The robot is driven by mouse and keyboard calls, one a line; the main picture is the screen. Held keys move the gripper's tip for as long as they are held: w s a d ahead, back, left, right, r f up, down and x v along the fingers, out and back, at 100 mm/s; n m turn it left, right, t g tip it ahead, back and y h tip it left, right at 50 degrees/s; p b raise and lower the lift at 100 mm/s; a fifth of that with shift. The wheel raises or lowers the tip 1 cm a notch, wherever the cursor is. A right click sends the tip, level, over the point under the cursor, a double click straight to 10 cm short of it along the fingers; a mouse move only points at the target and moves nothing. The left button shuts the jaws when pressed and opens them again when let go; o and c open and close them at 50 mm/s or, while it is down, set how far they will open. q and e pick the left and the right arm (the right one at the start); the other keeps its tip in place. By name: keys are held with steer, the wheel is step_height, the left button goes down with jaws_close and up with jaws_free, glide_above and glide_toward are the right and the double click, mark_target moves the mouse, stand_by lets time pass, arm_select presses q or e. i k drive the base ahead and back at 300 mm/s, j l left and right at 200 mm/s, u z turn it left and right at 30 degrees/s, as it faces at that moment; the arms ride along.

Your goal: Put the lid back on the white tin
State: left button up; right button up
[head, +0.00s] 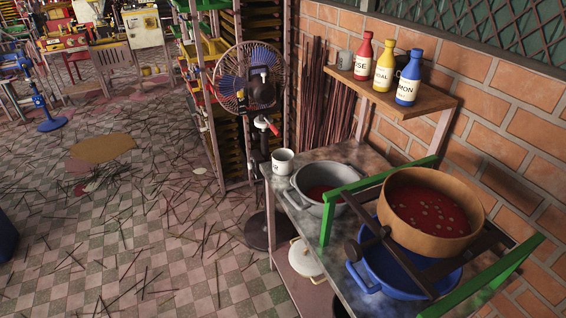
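Neither of my grippers is in view. Two white vessels show in the head view, and I cannot tell for sure which is the white tin. A small white cup-like container (282,164) stands upright at the far left corner of the metal table. A larger round white vessel (306,262) sits below the table top, partly hidden by the table edge; I cannot tell whether its top is covered. A small flat white disc (200,171) lies on the floor by the racks; it is too small to identify as a lid.
The metal table (346,278) holds a grey pot (301,196), a blue basin (385,285) and a wooden-rimmed sieve (408,236) on a green frame. Bottles stand on a wall shelf (433,98). A fan (250,78) stands behind. Sticks litter the tiled floor at left.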

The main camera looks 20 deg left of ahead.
mark_target(282, 158)
steer(key=k+j, duration=0.1)
steer(key=j, duration=0.3)
steer(key=k+j, duration=0.1)
steer(key=j, duration=0.35)
steer(key=j+z, duration=0.1)
steer(key=j, duration=0.3)
steer(key=k, duration=0.05)
